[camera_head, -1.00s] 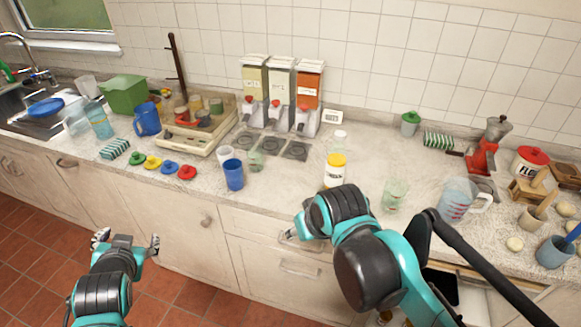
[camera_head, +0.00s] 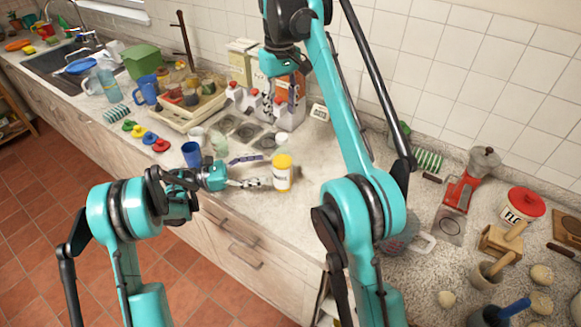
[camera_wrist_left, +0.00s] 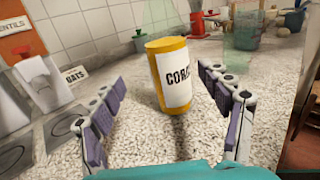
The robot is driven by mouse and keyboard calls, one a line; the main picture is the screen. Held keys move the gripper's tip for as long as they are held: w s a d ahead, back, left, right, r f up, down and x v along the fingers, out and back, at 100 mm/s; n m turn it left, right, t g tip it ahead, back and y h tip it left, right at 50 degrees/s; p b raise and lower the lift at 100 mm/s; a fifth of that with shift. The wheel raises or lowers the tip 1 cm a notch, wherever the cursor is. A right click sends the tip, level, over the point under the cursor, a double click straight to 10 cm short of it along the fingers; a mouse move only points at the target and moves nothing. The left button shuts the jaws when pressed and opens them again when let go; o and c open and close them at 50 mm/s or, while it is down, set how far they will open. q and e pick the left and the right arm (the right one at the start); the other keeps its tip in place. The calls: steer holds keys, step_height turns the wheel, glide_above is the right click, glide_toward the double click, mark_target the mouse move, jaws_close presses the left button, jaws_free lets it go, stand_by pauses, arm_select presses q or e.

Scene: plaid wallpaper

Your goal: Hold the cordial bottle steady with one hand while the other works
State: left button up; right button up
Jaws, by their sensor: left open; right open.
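In the left wrist view the bottle (camera_wrist_left: 172,80) is tilted by the camera angle and sits between and just beyond the fingertips. My left gripper (camera_head: 256,171) is open just left of the bottle, its fingers pointing at it; no contact is clear. My right gripper (camera_head: 279,102) is open and empty, pointing down in front of the dispensers, above and behind the bottle. My right arm hides part of the counter and dispensers.
A blue cup (camera_head: 192,154) stands left of my left gripper. Dark square pads (camera_head: 245,131) lie behind the bottle. A measuring jug (camera_head: 405,243) is partly hidden by my right arm. The counter's front edge is close below the bottle.

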mark_target(284, 170)
arm_select(q)
steer(key=shift+s+d+f+m+g, duration=0.4)
steer(key=shift+d+f+g, duration=0.1)
steer(key=shift+d+f, duration=0.25)
steer(key=d, duration=0.4)
steer(key=w+d, duration=0.1)
steer(key=d, duration=0.1)
steer(key=shift+d+r, duration=0.1)
steer(key=shift+d, duration=0.15)
jaws_close()
